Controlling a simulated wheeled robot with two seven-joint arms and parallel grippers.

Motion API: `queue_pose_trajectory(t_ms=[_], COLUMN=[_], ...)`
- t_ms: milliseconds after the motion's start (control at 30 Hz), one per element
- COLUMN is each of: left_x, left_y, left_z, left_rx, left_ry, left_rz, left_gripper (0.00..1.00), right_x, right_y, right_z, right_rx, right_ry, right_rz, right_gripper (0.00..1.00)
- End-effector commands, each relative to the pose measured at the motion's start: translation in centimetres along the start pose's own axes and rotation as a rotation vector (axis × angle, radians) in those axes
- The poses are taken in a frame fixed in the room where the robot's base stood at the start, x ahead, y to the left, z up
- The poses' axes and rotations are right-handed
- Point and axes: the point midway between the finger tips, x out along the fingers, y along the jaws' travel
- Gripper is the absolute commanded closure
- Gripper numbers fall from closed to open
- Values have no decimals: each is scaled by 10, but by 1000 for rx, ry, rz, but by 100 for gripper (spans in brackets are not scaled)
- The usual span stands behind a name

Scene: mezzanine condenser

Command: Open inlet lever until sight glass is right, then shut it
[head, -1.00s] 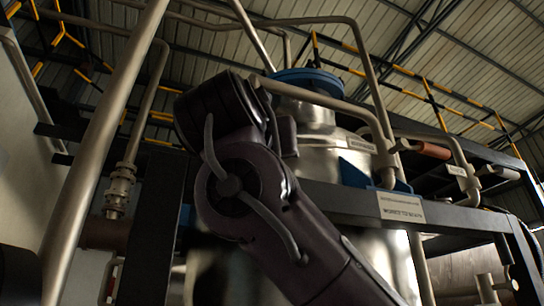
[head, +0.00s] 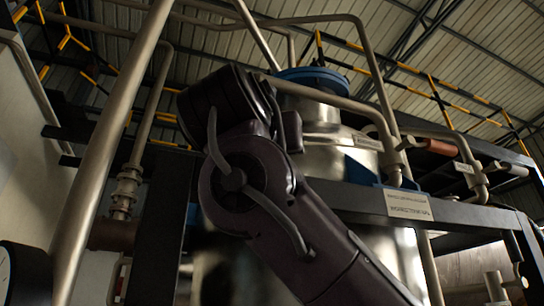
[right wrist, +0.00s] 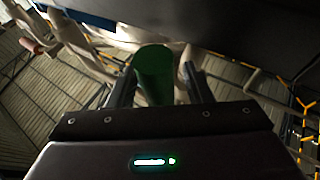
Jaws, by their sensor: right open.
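In the right wrist view a green cylindrical grip (right wrist: 153,72) stands between and just beyond the fingers of my right gripper (right wrist: 160,78). The fingers are apart, with a gap visible beside the grip. I cannot tell whether this grip is the inlet lever's. In the head view my right arm crosses the middle and hides part of the vessel; its gripper is not visible there. A red-brown grip (head: 439,147) sits on the pipework at the right. I cannot make out the sight glass. My left gripper is not in view.
A metal vessel (head: 395,262) with a blue top flange (head: 305,78) stands behind a dark frame beam (head: 350,198) bearing a label plate (head: 408,204). A thick pipe (head: 108,140) rises at the left. A round dial-like part (head: 25,275) is at the lower left edge.

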Motion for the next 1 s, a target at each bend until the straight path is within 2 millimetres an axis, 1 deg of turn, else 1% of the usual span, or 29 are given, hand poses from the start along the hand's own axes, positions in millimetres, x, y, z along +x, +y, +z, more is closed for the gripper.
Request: queue_pose_trajectory(t_ms=[33, 200, 300, 400, 567, 1000], left_x=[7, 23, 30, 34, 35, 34], left_y=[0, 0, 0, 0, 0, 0], left_z=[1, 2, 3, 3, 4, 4], left_rx=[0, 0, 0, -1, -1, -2], left_ry=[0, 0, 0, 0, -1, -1], left_rz=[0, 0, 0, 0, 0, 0], left_gripper=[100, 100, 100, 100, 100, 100], right_x=[-9, -40, -55, -66, -73, -72], right_y=[-1, 0, 0, -1, 0, 0], right_z=[3, 3, 2, 1, 0, -1], right_rx=[0, 1, 1, 1, 1, 1], right_ry=[3, 5, 5, 5, 2, 2], right_rz=[-2, -2, -2, -2, -1, -1], right_gripper=[54, 54, 54, 54, 54, 54])
